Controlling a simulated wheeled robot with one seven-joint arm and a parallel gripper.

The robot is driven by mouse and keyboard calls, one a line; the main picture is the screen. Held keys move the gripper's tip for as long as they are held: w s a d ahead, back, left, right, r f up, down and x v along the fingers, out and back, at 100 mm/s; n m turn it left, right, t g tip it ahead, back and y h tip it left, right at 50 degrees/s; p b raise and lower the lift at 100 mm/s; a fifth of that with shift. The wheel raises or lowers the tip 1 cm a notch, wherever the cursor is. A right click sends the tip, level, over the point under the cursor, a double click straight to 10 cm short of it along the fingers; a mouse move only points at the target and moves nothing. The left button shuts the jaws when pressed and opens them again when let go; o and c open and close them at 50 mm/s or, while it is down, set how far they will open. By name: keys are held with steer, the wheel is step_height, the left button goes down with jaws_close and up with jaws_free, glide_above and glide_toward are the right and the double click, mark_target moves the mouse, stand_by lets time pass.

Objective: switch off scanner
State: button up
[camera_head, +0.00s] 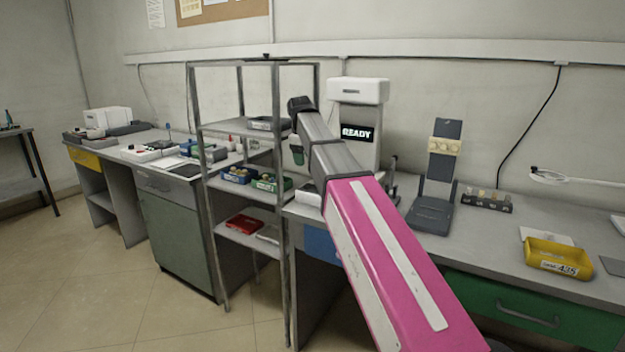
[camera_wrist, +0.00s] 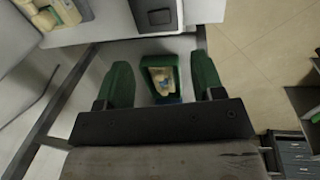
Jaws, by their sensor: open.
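A tall white machine (camera_head: 358,92) stands on the bench against the wall, with a lit dark screen (camera_head: 357,133) reading "READY". It looks like the scanner, but I see no label that says so. My arm crosses in front of its left and lower parts, and I cannot make out a switch. My gripper (camera_head: 297,150) is beside the machine's left side in the head view, mostly hidden by my arm. In the wrist view my gripper (camera_wrist: 161,65) has its two green fingers wide apart, nothing held. A green bin (camera_wrist: 162,78) with small items shows beyond them.
A grey metal shelf rack (camera_head: 193,130) stands just left of my gripper, its posts close by. It holds blue and green bins (camera_head: 265,185) and a red tray (camera_head: 244,224). A dark stand (camera_head: 432,212) and yellow bin (camera_head: 558,258) are right on the bench.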

mark_target(308, 185)
steer(key=f, duration=0.3)
steer(key=w+f, duration=0.1)
steer(key=f, duration=0.3)
steer(key=d+f, duration=0.1)
steer(key=f, duration=0.2)
steer(key=shift+w+f, duration=0.25)
